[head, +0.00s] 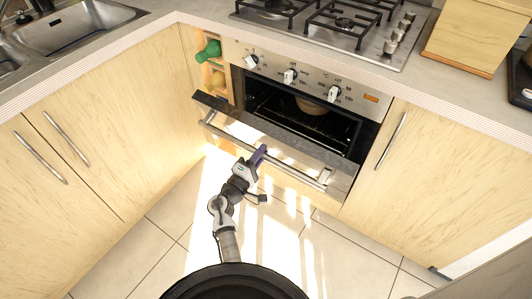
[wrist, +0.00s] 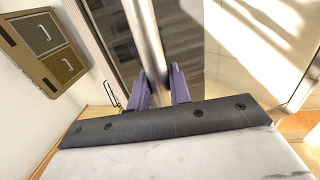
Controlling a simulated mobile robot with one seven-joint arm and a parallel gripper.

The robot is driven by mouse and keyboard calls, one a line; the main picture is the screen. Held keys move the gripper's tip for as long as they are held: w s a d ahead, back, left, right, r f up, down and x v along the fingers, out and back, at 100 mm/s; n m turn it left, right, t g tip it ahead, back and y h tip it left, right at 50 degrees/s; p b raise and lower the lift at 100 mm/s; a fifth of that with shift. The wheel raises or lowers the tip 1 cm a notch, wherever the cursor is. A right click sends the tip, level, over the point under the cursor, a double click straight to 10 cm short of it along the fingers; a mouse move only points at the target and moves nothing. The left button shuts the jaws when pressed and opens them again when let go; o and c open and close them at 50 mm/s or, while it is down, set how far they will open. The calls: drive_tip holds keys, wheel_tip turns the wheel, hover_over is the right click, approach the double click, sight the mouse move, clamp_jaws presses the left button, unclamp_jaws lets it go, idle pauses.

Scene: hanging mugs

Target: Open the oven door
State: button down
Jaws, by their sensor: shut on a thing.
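The oven door (head: 285,140) is partly open and tilted outward, with a gap above it that shows the dark oven inside (head: 275,103). A long silver handle bar (head: 225,134) runs across the door's front. My gripper (head: 260,152) is at the middle of the handle, with its purple fingers on the bar. In the wrist view the two purple fingers (wrist: 161,84) are on either side of the silver bar, shut on it. The fingertips are partly hidden behind the bar. A round pot or bowl (head: 312,105) sits inside the oven.
Oven knobs (head: 290,76) line the panel above the door. A gas hob (head: 345,24) is on the counter. Wooden cabinets (head: 95,140) stand at left, and another cabinet door (head: 430,165) is at right. The tiled floor (head: 345,250) before the oven is clear.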

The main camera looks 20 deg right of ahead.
drive_tip(key=s+a+f+b, duration=0.3)
drive_tip(key=a+f, duration=0.1)
drive_tip(key=shift+s+a+f+b, duration=0.15)
drive_tip(key=shift+s+a+b, duration=0.05)
drive_tip(key=shift+a+b, duration=0.2)
drive_tip(key=c, duration=1.3)
unclamp_jaws()
drive_tip(key=shift+d, duration=0.15)
drive_tip(key=shift+c, duration=0.2)
